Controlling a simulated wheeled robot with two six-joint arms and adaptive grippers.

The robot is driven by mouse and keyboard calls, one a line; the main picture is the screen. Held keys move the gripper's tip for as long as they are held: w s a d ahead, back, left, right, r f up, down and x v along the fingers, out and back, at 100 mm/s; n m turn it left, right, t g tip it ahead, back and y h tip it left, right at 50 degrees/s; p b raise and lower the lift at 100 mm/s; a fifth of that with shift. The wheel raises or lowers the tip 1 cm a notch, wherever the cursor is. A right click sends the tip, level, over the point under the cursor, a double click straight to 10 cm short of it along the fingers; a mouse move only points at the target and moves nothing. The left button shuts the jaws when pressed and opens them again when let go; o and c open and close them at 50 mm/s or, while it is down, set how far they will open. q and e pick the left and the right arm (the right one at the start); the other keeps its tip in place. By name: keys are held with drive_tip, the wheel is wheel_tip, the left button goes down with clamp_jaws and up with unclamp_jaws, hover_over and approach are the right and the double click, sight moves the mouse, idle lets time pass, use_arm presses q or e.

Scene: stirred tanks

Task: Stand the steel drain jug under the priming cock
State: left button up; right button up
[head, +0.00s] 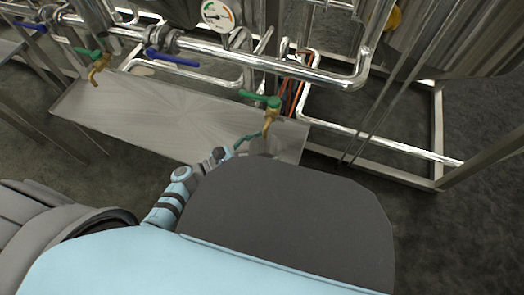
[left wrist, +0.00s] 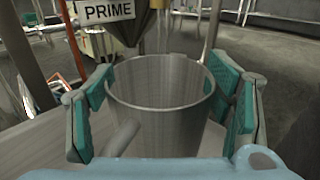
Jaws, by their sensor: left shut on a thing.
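The steel drain jug (left wrist: 160,112) stands out in the left wrist view, open mouth up, its handle toward the camera. My left gripper (left wrist: 166,88) is shut on it, with teal pads on both sides. The jug looks empty. In the head view my left gripper (head: 246,140) is just below a brass cock with a green handle (head: 268,112); the jug is hidden there by my own arm. A PRIME sign (left wrist: 110,11) is beyond the jug in the left wrist view. Which cock it marks, and whether the jug is under its spout, I cannot tell. My right gripper is not in view.
A flat steel shelf (head: 150,115) lies below the pipes. Another green-handled cock (head: 97,63) is at left. Blue-handled valves (head: 172,58), a pressure gauge (head: 218,15) and a steel frame (head: 437,130) surround the space. Orange cables (head: 292,97) hang behind the nearer cock.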

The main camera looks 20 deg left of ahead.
use_arm(q)
drive_tip(key=shift+f, duration=0.1)
idle(0.3)
drive_tip(key=o, duration=1.6)
drive_tip(key=shift+o, duration=0.2)
drive_tip(key=v, duration=1.2)
drive_tip(key=shift+p, duration=0.4)
